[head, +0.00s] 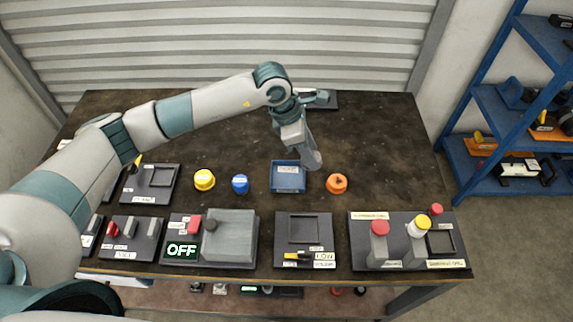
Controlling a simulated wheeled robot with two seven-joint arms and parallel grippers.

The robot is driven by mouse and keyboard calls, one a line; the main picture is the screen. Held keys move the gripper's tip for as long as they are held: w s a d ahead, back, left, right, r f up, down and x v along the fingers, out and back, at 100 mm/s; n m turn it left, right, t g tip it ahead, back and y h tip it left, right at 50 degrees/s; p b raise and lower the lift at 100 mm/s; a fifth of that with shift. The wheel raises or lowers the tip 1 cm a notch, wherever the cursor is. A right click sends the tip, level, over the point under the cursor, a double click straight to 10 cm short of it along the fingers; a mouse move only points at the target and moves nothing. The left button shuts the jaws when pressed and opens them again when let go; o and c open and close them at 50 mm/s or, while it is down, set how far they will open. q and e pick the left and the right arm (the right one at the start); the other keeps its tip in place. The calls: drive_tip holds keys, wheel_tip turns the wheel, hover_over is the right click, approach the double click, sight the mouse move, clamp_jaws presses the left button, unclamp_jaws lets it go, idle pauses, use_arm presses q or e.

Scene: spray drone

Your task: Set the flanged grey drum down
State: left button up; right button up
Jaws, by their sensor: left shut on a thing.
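My left arm reaches in from the left across the table. Its gripper (306,148) is just behind and right of a small blue tray (287,188). The gripper is shut on a grey rounded thing (312,160), which I take to be the flanged grey drum. The drum is small in view and partly hidden by the gripper, so its flange is not clear. It is near the tray's back right corner. I cannot tell whether it touches the table (385,135). My right gripper is not in view.
A yellow cap (204,179), a blue cap (240,184) and an orange round part (337,183) stand near the blue tray. Dark fixtures line the front edge, including a grey box (230,238) beside an OFF display (181,250). The table's back right is clear.

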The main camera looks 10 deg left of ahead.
use_arm(q)
drive_tip(key=a+f, duration=0.1)
drive_tip(key=a, duration=0.1)
drive_tip(key=a+f+p, duration=0.1)
drive_tip(key=s+a+f+p, duration=0.1)
drive_tip(key=a, duration=0.1)
drive_tip(key=shift+a+f, duration=0.1)
drive_tip(key=shift+a, duration=0.25)
drive_tip(key=shift+a+f, duration=0.2)
drive_tip(key=shift+f, duration=0.05)
drive_tip(key=shift+f, duration=0.1)
wheel_tip(320, 180, down, 3)
drive_tip(key=shift+s+r+p, duration=0.1)
drive_tip(key=shift+r+p, duration=0.1)
drive_tip(key=shift+p, duration=0.75)
drive_tip(key=shift+f, duration=0.6)
